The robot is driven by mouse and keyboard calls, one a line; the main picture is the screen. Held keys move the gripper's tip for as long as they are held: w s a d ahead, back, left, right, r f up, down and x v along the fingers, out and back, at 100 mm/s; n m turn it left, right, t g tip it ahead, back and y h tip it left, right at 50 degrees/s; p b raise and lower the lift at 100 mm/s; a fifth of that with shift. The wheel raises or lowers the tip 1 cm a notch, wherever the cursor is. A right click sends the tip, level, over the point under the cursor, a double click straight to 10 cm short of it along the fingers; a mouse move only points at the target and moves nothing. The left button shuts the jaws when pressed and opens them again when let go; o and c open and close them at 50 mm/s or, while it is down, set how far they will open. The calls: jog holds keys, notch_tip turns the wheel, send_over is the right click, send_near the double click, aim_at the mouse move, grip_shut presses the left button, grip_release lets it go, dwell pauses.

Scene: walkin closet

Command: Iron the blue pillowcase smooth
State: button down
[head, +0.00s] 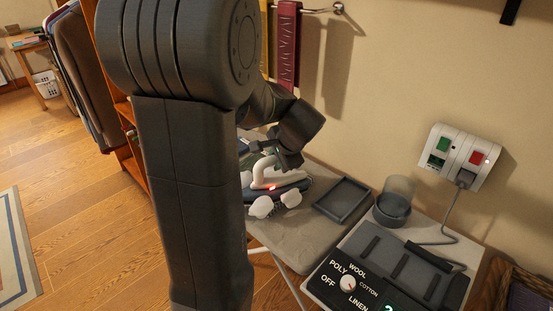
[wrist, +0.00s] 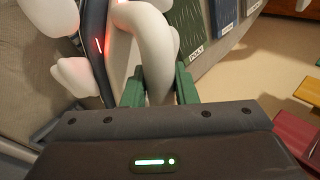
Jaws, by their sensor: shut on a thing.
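The iron (head: 292,181), white with a dark base and a glowing red light, is over the grey ironing board (head: 310,240). My gripper (head: 288,160) is shut on its white handle. In the wrist view, the green fingers (wrist: 160,88) sit on both sides of the handle (wrist: 155,45), and the iron's dark side shows a red light. White rounded lumps (head: 261,207) show beside the iron. I cannot make out a blue pillowcase clearly; my arm and the iron hide part of the board. Whether the iron touches cloth cannot be told.
On the right are an empty grey tray (head: 327,211), a clear cup (head: 398,188) and a control panel with a fabric dial (head: 348,283). A cord runs from the panel side to a wall outlet (head: 460,154) with green and red switches. Cloths hang on a rail (head: 322,10).

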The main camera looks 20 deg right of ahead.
dwell(0.6)
notch_tip(320, 180, up, 6)
jog(key=p, duration=0.5)
jog(key=shift+r, duration=0.1)
dwell(0.3)
jog(key=shift+w+d+f+b, duration=0.15)
jog(key=shift+d+f+b, duration=0.2)
jog(key=shift+f+b, duration=0.4)
jog(key=shift+w+d+f+b, duration=0.15)
jog(key=shift+d+f+b, duration=0.15)
jog(key=shift+f+b, duration=0.5)
jog(key=shift+w+d+f+b, duration=0.15)
jog(key=shift+d+f+b, duration=0.25)
jog(key=shift+f, duration=0.6)
jog(key=shift+f+b, duration=0.45)
jog(key=shift+f, duration=0.05)
jog(key=shift+a+f, duration=0.1)
dwell(0.8)
